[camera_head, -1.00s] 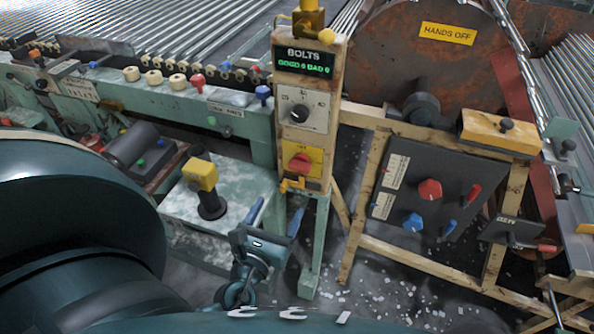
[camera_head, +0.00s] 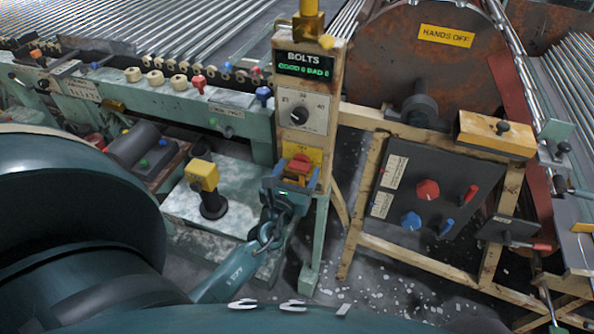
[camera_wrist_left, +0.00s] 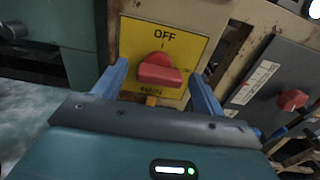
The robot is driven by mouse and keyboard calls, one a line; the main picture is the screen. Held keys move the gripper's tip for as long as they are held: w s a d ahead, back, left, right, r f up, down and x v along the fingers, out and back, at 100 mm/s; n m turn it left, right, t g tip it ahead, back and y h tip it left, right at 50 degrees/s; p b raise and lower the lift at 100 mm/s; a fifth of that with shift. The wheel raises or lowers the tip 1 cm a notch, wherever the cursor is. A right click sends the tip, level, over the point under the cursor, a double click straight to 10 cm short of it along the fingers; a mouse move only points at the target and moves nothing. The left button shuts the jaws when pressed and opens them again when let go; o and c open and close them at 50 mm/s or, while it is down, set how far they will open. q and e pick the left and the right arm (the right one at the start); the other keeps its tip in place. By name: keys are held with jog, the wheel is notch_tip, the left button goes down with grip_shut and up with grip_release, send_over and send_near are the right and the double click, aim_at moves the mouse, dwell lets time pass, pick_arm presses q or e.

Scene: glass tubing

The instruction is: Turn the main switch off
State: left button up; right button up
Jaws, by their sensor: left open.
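The main switch is a red rotary knob (camera_head: 300,162) on a yellow plate on the control post, below the BOLTS display. In the left wrist view the red knob (camera_wrist_left: 160,70) has its broad handle lying roughly crosswise, with OFF and a mark above it and MAIN below on the yellow plate (camera_wrist_left: 185,45). My left gripper (camera_head: 296,173) is open just in front of the switch. Its blue fingers lie on either side of the knob in the wrist view, with visible gaps; I cannot tell any contact. The right gripper is not in view.
A selector dial (camera_head: 298,115) sits above the switch. A yellow-topped button post (camera_head: 203,176) stands on the bench to the left. A dark panel (camera_head: 400,240) with red and blue knobs is at the right.

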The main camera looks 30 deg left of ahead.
pick_arm(q)
jog(key=shift+c, duration=0.2)
jog(key=c, duration=0.9)
jog(key=shift+c, duration=0.2)
